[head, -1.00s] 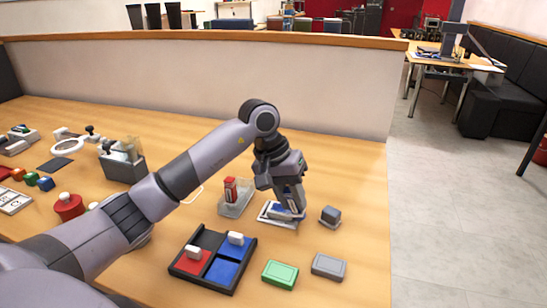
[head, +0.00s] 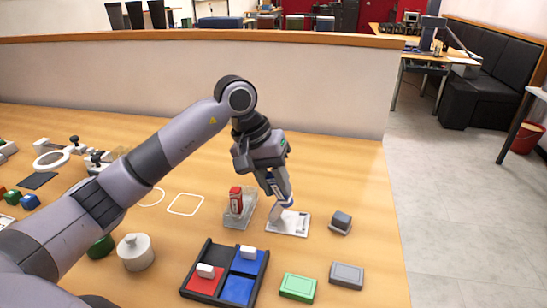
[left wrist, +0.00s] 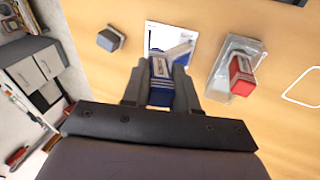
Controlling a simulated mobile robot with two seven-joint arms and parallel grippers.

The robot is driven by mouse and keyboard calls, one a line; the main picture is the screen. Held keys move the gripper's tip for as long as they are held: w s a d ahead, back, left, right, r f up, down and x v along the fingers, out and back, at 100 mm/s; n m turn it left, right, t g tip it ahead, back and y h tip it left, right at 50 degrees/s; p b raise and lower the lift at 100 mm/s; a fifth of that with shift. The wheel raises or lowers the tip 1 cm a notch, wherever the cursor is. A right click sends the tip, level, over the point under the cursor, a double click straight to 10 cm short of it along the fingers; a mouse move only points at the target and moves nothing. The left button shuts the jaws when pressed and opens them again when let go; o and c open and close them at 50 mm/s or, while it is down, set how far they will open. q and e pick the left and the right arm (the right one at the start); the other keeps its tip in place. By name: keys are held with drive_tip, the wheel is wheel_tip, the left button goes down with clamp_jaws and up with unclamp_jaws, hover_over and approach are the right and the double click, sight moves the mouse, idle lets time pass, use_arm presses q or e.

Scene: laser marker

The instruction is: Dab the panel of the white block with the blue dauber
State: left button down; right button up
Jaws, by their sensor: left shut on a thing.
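My left gripper (head: 284,200) is shut on the blue dauber (left wrist: 160,68), which has a pale label and a blue end. In the head view the gripper tilts down over a white plate (head: 290,228) on the table. In the left wrist view, a pale block with bluish edges (left wrist: 181,51) lies on this plate (left wrist: 158,33), just beyond the dauber. It seems to be the white block; its panel is not clear. I cannot tell whether the dauber touches it. My right gripper is not in view.
A red dauber (head: 236,201) stands in a clear tray left of the plate, and a grey block (head: 340,222) sits to its right. Nearer are a coloured compartment tray (head: 212,247), a green box (head: 298,288) and a grey box (head: 347,275). A low wall (head: 200,85) backs the table.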

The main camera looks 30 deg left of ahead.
use_arm(q)
drive_tip(key=shift+a+r+p, duration=0.25)
drive_tip(key=shift+r+p, duration=0.15)
drive_tip(key=shift+r, duration=0.25)
wheel_tip(320, 180, up, 2)
drive_tip(key=shift+d+r+p, duration=0.15)
drive_tip(key=shift+p, duration=0.4)
drive_tip(key=shift+w+r, duration=0.1)
drive_tip(key=shift+d+r, duration=0.1)
drive_tip(key=shift+r, duration=0.05)
